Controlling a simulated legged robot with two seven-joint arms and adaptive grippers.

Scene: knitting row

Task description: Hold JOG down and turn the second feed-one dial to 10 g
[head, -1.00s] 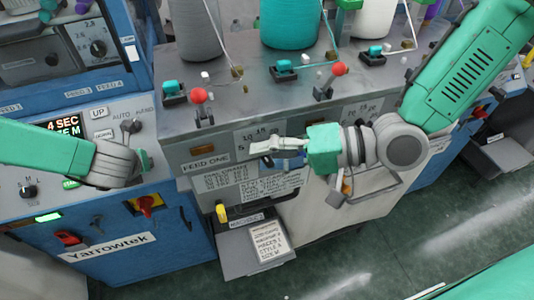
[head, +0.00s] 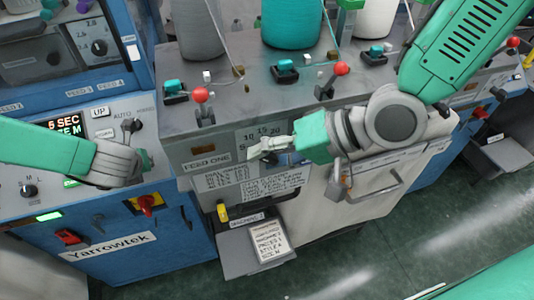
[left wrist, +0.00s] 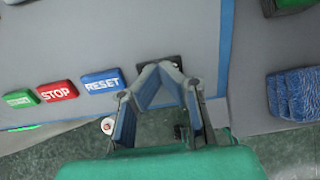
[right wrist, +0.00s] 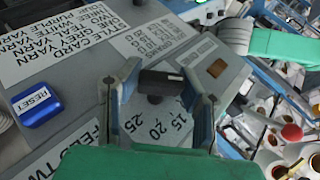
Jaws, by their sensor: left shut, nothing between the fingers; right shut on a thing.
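My right gripper (head: 256,150) is at the front of the grey machine, beside the FEED ONE label (head: 206,164). In the right wrist view its fingers (right wrist: 158,82) are shut on a dark dial knob (right wrist: 157,80).
A display (head: 65,125) on the blue panel reads 5 SEC. START, STOP and RESET (left wrist: 101,82) buttons lie left of my left fingers. Red-knobbed levers (head: 341,68) and yarn cones (head: 292,25) stand on the grey machine top. A blue RESET button (right wrist: 37,104) is near my right gripper.

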